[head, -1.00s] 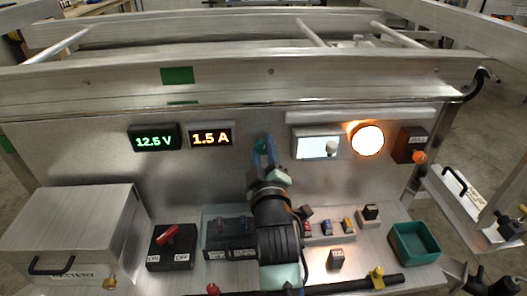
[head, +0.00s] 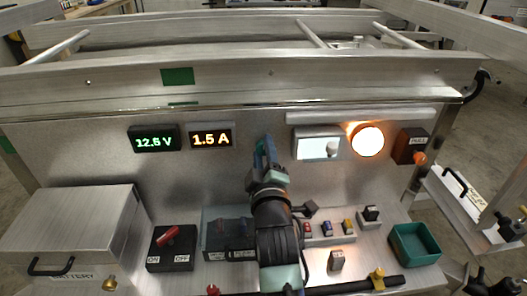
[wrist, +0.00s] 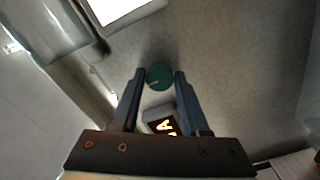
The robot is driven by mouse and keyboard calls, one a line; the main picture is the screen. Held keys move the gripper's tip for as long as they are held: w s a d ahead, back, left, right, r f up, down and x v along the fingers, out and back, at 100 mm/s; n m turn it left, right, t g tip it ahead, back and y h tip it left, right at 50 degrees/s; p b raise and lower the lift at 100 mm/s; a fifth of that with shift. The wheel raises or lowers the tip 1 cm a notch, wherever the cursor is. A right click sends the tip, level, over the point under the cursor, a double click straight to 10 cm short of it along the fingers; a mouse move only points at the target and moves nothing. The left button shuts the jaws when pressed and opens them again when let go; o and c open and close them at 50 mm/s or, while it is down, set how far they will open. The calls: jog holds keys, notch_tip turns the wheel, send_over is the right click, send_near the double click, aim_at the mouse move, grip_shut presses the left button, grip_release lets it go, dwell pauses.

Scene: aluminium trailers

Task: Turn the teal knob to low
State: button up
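The teal knob (wrist: 159,76) is on the grey metal panel. In the wrist view it is round, with a pale pointer line on its face. My gripper (wrist: 160,73) is open, with one finger on each side of the knob and a small gap showing on both sides. I cannot tell how deep the fingertips reach around it. In the head view my gripper (head: 264,150) is at the panel, right of the amber display, and hides the knob. No low marking is readable.
The amber 1.5 A display (head: 211,139) and green 12.5 V display (head: 154,138) are left of my gripper. A white-faced box (head: 317,146) and glowing lamp (head: 368,141) are right. Below are a red-handled switch (head: 170,240), small switches (head: 327,229) and a green bin (head: 415,244).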

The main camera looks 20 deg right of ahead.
jog(key=o, duration=0.3)
jog(key=v, duration=1.3)
jog(key=shift+r, duration=0.1)
